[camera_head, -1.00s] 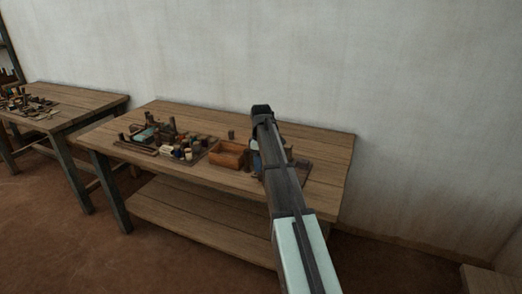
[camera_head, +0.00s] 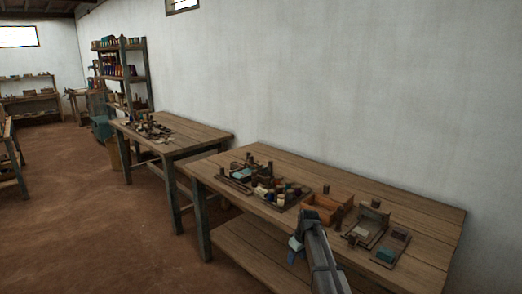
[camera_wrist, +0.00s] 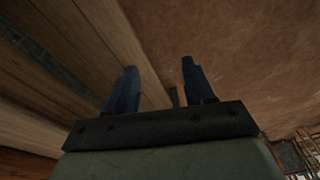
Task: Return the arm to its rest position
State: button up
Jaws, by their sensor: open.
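My gripper (camera_wrist: 160,78) shows in the wrist view with its two dark blue fingers spread wide apart and nothing between them. In the head view my gripper (camera_head: 296,246) is at the front edge of the near wooden workbench (camera_head: 420,203), with my arm reaching up from the bottom of the picture. In the wrist view, wooden planks fill the left side and brown floor the right. How high the gripper stands against the bench top is hard to tell.
On the near bench stand an open wooden box (camera_head: 323,211), spools (camera_head: 268,193) and small trays (camera_head: 365,232). A second bench (camera_head: 190,138) with small items is farther left, and shelves (camera_head: 122,72) stand behind it. Brown floor (camera_head: 90,220) is clear at the left.

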jog(key=s+d+f+m+g, duration=0.2)
jog(key=s+f+m+g, duration=0.2)
jog(key=s+f, duration=2.15)
jog(key=s+f+m+g, duration=0.1)
jog(key=s+f, duration=0.3)
jog(key=s, duration=1.2)
jog(key=s+f+m+g+h, duration=0.1)
jog(key=s+f, duration=0.4)
jog(key=s, duration=1.2)
jog(key=shift+d+m+g, duration=0.4)
jog(key=shift+m+g, duration=0.1)
jog(key=shift+g, duration=0.7)
